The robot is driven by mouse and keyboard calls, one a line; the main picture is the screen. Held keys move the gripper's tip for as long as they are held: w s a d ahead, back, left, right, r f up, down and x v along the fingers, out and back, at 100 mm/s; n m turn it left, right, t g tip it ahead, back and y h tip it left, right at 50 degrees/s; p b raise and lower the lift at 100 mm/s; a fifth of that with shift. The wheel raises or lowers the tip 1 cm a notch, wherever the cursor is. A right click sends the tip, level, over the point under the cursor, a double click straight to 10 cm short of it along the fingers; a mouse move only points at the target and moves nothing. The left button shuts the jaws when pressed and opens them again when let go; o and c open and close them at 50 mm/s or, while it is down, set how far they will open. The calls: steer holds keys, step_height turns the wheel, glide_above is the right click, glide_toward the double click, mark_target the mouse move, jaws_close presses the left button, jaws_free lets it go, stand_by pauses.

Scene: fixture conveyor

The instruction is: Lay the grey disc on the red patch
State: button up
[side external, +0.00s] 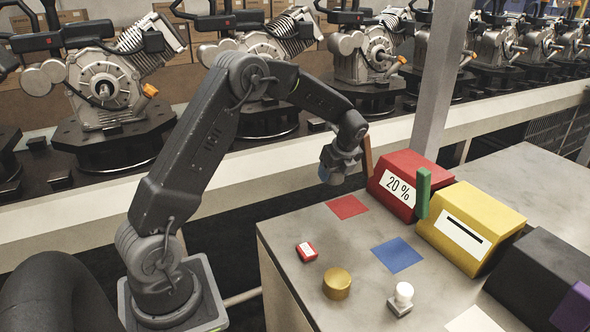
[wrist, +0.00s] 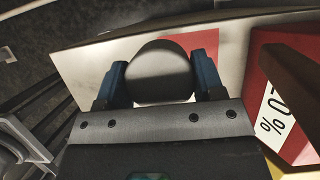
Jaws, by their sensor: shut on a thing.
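The grey disc (wrist: 160,72) is dark and rounded. It sits between the blue fingers of my gripper (wrist: 160,80) in the wrist view, and the gripper is shut on it. The red patch (side external: 347,206) lies flat near the table's far left edge. In the side view my gripper (side external: 332,172) is in the air at that edge, above and a little left of the patch. The disc cannot be made out there. In the wrist view the red patch (wrist: 205,43) shows partly behind the disc, which covers some of it.
A red box marked 20 % (side external: 398,187) stands right of the patch, with a brown upright piece (side external: 367,157) beside it. A green upright piece (side external: 423,190), yellow box (side external: 470,228), blue patch (side external: 397,254), small red box (side external: 307,251), gold cylinder (side external: 337,283) and white knob (side external: 402,297) are nearby.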

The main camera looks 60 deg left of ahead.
mark_target(345, 204)
steer(key=w+d, duration=0.1)
steer(key=w, duration=0.1)
steer(key=w+d+f, duration=0.1)
steer(key=w, duration=0.1)
steer(key=shift+d+f, duration=0.1)
steer(key=shift+d, duration=0.25)
steer(key=shift+f, duration=3.4)
steer(key=shift+f, duration=0.55)
steer(key=o, duration=1.2)
steer(key=v, duration=1.3)
steer(key=shift+r, duration=0.35)
